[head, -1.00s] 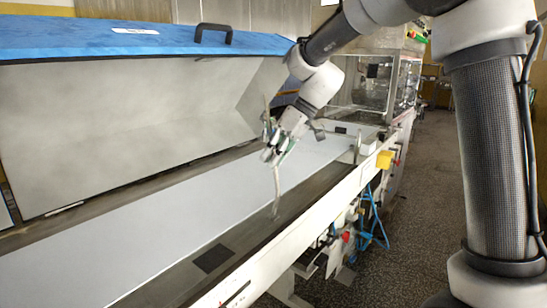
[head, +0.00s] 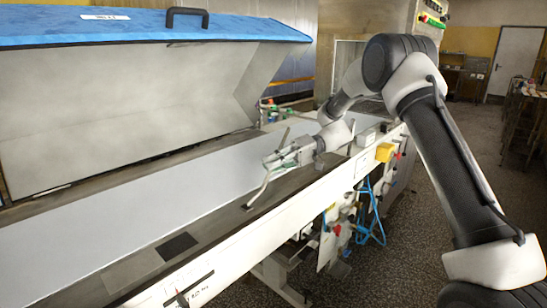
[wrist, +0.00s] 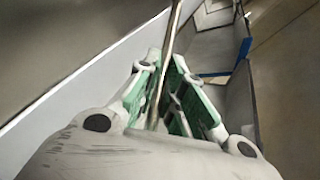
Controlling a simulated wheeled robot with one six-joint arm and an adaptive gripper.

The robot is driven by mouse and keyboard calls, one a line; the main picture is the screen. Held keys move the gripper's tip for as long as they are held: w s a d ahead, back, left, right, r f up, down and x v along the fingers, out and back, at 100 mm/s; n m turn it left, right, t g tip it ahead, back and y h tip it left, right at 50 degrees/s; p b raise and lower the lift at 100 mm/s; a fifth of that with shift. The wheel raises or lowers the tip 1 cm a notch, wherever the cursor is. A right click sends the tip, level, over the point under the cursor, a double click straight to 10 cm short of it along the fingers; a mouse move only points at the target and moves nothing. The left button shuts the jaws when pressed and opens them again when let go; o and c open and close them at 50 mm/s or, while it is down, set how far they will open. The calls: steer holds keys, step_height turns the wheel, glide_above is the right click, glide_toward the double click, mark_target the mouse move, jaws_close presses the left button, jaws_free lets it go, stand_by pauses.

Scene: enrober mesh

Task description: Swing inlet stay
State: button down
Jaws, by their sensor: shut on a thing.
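The inlet stay (head: 258,189) is a thin pale rod. Its lower end meets the conveyor's near side strip, and it leans up and to the right into my gripper (head: 272,161). In the wrist view the rod (wrist: 174,30) runs between the two green-padded fingers of my gripper (wrist: 162,68), which are shut on it. The blue-topped hood (head: 130,28) stands raised above the belt, with its pale inner face (head: 120,110) showing. Whether the rod's upper end touches the hood cannot be told.
The pale conveyor belt (head: 130,215) runs along the machine below the hood. A yellow box (head: 385,152), blue hoses (head: 370,215) and fittings stick out from the near side. The floor (head: 400,240) at right is open.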

steer(key=shift+w+d+f+m+g+y, duration=0.2)
steer(key=shift+f+y, duration=0.15)
steer(key=shift+f, duration=0.25)
steer(key=shift+w+d+f+m+g+y, duration=0.1)
steer(key=shift+f+g+y, duration=0.1)
steer(key=shift+f+y, duration=0.25)
steer(key=shift+f, duration=0.1)
steer(key=c, duration=1.5)
jaws_free()
steer(key=v, duration=0.7)
steer(key=shift+d, duration=0.2)
